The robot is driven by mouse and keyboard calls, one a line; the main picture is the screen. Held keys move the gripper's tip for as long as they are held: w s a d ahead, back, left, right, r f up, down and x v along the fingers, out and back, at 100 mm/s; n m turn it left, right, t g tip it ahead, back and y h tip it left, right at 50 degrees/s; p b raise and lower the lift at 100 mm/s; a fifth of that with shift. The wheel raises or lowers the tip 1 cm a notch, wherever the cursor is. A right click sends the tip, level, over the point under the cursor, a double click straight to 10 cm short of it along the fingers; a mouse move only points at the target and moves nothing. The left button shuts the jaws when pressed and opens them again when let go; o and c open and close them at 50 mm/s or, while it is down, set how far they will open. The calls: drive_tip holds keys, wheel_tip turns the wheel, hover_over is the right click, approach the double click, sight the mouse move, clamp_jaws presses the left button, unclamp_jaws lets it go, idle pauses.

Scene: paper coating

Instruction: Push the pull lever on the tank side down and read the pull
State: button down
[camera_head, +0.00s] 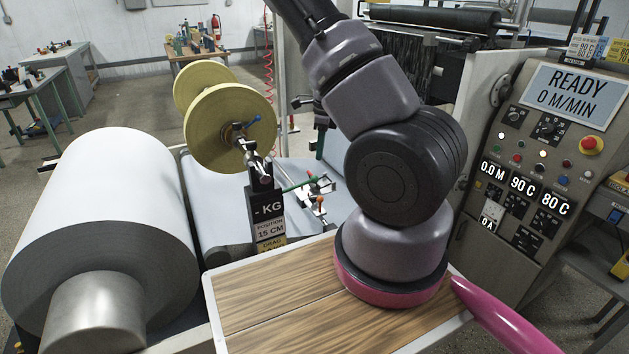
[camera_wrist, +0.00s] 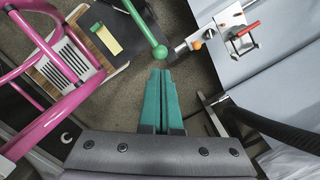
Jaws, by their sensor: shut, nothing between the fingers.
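A green lever with a round green ball knob (camera_wrist: 160,52) reaches in from the top of the wrist view. My gripper (camera_wrist: 161,73) has teal fingers that are closed together and empty. Their tips are just short of the ball in the picture; I cannot tell whether they touch it. In the head view a green lever (camera_head: 299,184) sticks out beside a dark readout post (camera_head: 267,218). The readout shows "- KG", "POSITION 15 CM" and a partly cut-off line starting with "DRAG".
An orange knob (camera_wrist: 197,45) and a red-handled clamp (camera_wrist: 247,29) sit right of the lever. The control panel (camera_head: 533,150) at right reads "READY 0 M/MIN".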

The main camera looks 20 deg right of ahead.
sight(317, 181)
drive_tip(key=shift+w+a+f, duration=0.15)
drive_tip(key=shift+f, duration=1.6)
drive_tip(key=shift+w+a+f, duration=0.1)
drive_tip(key=shift+a+f, duration=0.05)
drive_tip(key=shift+f, duration=1.6)
drive_tip(key=shift+f, duration=2.05)
drive_tip(key=shift+s+d+r, duration=0.3)
drive_tip(key=shift+s+d, duration=0.15)
drive_tip(key=shift+d, duration=0.15)
drive_tip(key=shift+s+d+r, duration=0.3)
drive_tip(key=shift+s+d, duration=0.15)
drive_tip(key=shift+d, duration=0.15)
wheel_tip(317, 181, up, 11)
drive_tip(key=shift+s+d, duration=0.35)
drive_tip(key=shift+d, duration=0.1)
